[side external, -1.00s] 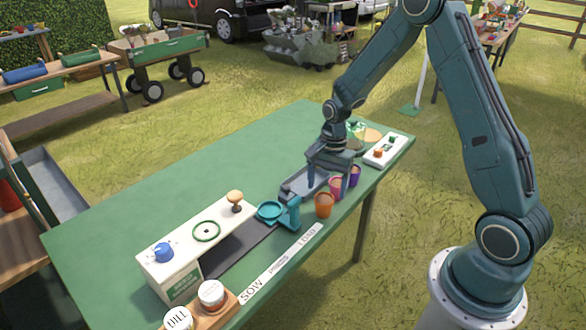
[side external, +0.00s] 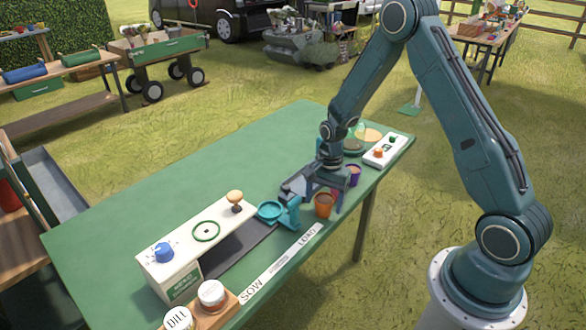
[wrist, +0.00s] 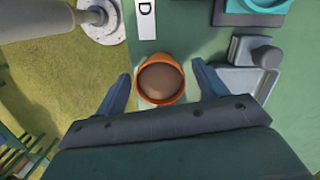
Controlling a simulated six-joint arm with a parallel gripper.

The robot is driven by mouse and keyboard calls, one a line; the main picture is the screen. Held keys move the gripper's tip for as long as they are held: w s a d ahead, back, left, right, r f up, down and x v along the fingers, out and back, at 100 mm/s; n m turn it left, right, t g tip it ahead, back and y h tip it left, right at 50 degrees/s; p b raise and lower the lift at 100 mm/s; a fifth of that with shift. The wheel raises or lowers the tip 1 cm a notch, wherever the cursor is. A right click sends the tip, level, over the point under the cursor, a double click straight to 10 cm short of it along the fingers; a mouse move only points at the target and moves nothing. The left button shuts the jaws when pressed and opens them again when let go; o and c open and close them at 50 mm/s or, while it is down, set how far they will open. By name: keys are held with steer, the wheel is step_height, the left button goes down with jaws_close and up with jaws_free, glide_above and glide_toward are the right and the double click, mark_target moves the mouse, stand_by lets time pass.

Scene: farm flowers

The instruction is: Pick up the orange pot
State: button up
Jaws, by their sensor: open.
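The orange pot (side external: 324,207) stands on the green table near its front edge, filled with brown soil. In the wrist view the orange pot (wrist: 161,80) sits between my two fingers. My gripper (side external: 323,206) is open above and around the pot, with a finger at either side of it. In the wrist view my gripper (wrist: 160,88) shows a gap between each finger and the pot's rim. A purple pot (side external: 353,174) stands behind, and a pink pot is mostly hidden by my gripper.
A teal ring holder (side external: 270,211) and a grey tray (side external: 298,186) are close by on the left. A white seeder box (side external: 205,235) stands at front left. A white button panel (side external: 388,150) lies at the back right. The left rear of the table (side external: 200,160) is clear.

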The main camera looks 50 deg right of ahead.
mark_target(324, 202)
steer(key=c, duration=1)
steer(key=shift+c, duration=0.2)
steer(key=shift+r, duration=0.15)
step_height(324, 202, up, 20)
stand_by(0.6)
